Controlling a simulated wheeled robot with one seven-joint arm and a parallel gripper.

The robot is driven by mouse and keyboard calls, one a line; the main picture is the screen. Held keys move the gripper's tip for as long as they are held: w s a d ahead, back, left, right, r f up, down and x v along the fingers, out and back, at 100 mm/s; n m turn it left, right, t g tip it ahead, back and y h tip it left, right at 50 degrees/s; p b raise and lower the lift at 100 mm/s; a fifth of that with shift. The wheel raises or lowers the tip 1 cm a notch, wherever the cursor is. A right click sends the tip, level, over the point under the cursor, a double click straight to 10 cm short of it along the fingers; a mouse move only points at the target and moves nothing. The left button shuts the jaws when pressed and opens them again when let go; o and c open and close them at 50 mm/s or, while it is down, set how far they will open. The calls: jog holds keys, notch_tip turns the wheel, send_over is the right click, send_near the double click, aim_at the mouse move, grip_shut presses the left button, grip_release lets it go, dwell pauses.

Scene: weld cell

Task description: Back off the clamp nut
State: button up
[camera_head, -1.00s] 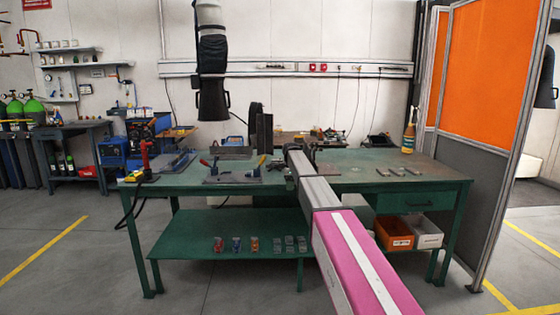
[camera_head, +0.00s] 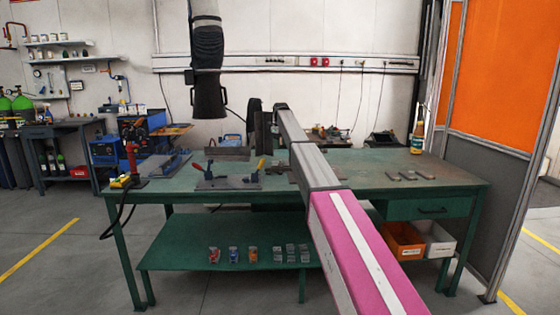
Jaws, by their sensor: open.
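I cannot make out a clamp nut in this view. Small grey metal parts (camera_head: 276,168) sit right of the plate, close to my arm and partly unclear. My arm reaches from the lower right over the bench.
A red-handled tool (camera_head: 132,160) stands at the bench's left end. Flat metal pieces (camera_head: 408,175) and a bottle (camera_head: 418,138) are at the right. An orange screen (camera_head: 500,75) stands beyond. The bench's right half is mostly clear.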

aim_at(280, 165)
jog(key=shift+w, duration=0.45)
notch_tip(280, 165, down, 10)
jog(key=shift+f, duration=0.25)
jog(key=c, duration=0.9)
